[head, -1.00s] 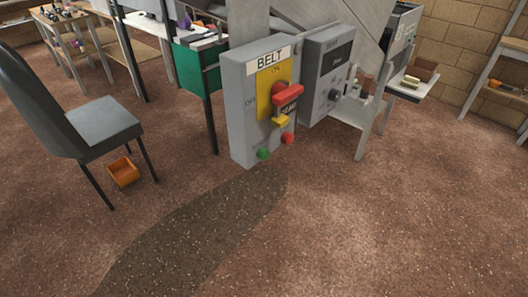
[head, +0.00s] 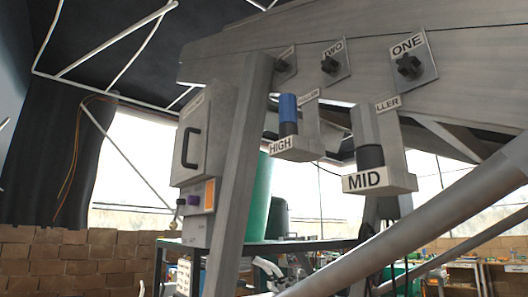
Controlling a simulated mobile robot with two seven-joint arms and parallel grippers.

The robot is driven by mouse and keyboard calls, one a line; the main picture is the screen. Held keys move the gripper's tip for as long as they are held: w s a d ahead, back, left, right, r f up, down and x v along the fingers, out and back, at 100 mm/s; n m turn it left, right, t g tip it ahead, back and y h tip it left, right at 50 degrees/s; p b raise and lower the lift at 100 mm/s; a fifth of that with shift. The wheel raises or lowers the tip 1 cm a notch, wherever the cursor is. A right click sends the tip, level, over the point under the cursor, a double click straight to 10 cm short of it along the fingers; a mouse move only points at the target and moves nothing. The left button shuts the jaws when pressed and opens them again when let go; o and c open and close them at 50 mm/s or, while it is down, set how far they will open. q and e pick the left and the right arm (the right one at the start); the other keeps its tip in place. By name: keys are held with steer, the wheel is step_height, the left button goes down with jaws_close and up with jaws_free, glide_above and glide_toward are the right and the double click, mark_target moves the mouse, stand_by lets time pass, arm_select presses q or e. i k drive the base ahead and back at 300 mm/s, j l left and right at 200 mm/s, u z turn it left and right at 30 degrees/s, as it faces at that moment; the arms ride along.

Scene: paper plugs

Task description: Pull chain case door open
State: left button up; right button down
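A grey upright case (head: 205,140) is fixed to the machine at the left of the head view. Its front door (head: 188,165) carries a black D-shaped handle (head: 190,147) and looks shut. A small label near the door's top is too small to read, so I cannot confirm that this is the chain case. Neither of my grippers is in view, and nothing is seen touching the handle.
A grey post (head: 243,165) stands right of the case. HIGH (head: 280,145) and MID (head: 364,182) units hang right, under black knobs (head: 408,66). A grey diagonal tube (head: 410,235) crosses the lower right.

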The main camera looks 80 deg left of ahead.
mark_target(180, 146)
steer(key=u, duration=3.15)
steer(key=i+j+z, duration=0.15)
steer(key=i+j, duration=0.05)
steer(key=i, duration=0.05)
